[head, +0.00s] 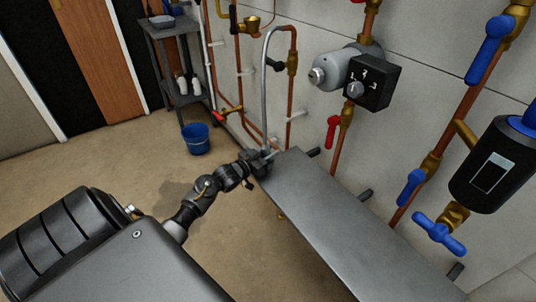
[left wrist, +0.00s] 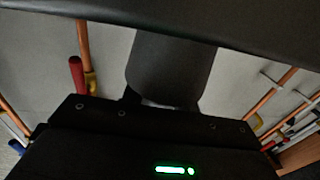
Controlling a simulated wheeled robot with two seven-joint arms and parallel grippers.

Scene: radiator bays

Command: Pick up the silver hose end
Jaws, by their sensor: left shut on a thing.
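The fingers hide the tip of the hose. In the left wrist view the dark gripper body fills the lower part, and the hose cannot be made out there. My right gripper is in neither view.
The grey shelf (head: 345,220) runs along the wall close to the gripper. A grey pump with a black dial box (head: 372,82), red and blue valve handles and copper pipes are on the wall. A blue bucket (head: 196,140) stands on the floor near a metal rack (head: 182,98).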

